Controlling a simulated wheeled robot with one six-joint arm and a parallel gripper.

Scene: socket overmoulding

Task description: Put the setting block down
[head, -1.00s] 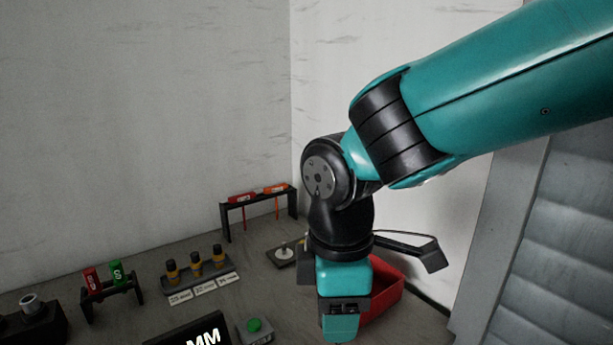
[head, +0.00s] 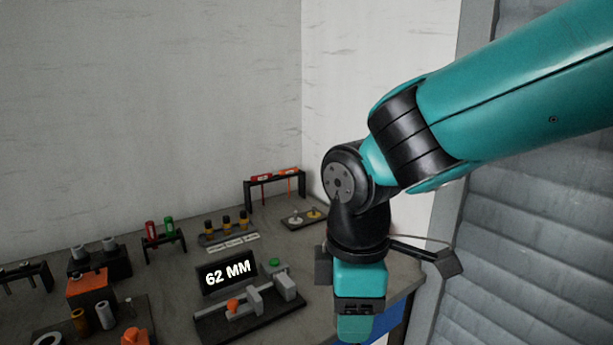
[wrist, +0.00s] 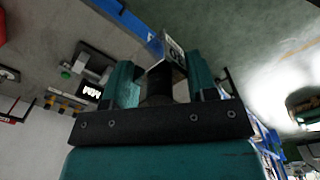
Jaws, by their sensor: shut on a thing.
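My gripper (head: 355,326) points down near the table's right front edge in the head view, its tips near or below the picture's bottom. In the wrist view my gripper (wrist: 162,72) has its two teal fingers on either side of a grey block with dark marking on its pale face (wrist: 174,50), likely the setting block. The fingers are shut on it. A dark part (wrist: 158,86) sits behind it, between the fingers. The block does not show in the head view. Whether it touches any surface cannot be told.
A display reading 62 MM (head: 228,275) stands behind a dark fixture with an orange knob (head: 233,306), left of my gripper. A green button (head: 275,263), a rack (head: 272,181) and a plate with round pieces (head: 304,217) stand further back. Blue shows below the table edge (head: 392,325).

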